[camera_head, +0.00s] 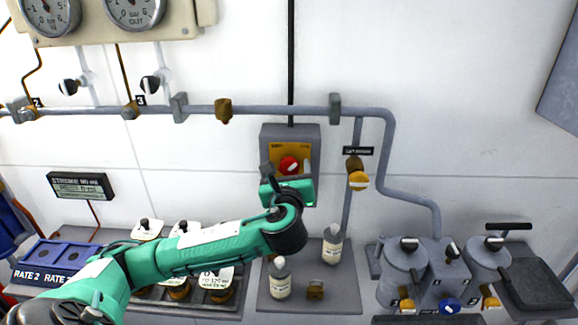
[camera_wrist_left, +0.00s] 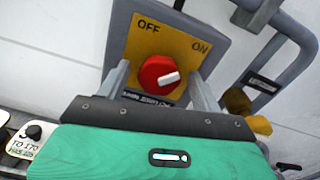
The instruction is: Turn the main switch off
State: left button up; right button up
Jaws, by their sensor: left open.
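The main switch is a round red knob (camera_head: 289,165) on a yellow plate on a grey wall box (camera_head: 291,133). In the left wrist view the red knob (camera_wrist_left: 158,75) has a white bar pointing right and slightly up. The yellow plate (camera_wrist_left: 140,50) reads OFF at its upper left and ON at its upper right. My left gripper (camera_head: 288,174) is in front of the switch. In the left wrist view its fingers (camera_wrist_left: 158,70) are open, one on each side of the knob, and I cannot tell whether they touch it. My right gripper is not in view.
A grey pipe (camera_head: 270,109) runs along the wall above. A yellow-handled valve (camera_head: 357,179) is right of the switch box. Two bottles, one of them this front bottle (camera_head: 280,280), stand on the shelf below. Grey pots (camera_head: 403,265) stand at the right.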

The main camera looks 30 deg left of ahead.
pick_arm(q)
jog(key=shift+w+a, duration=0.15)
jog(key=shift+w, duration=0.05)
jog(key=c, duration=1)
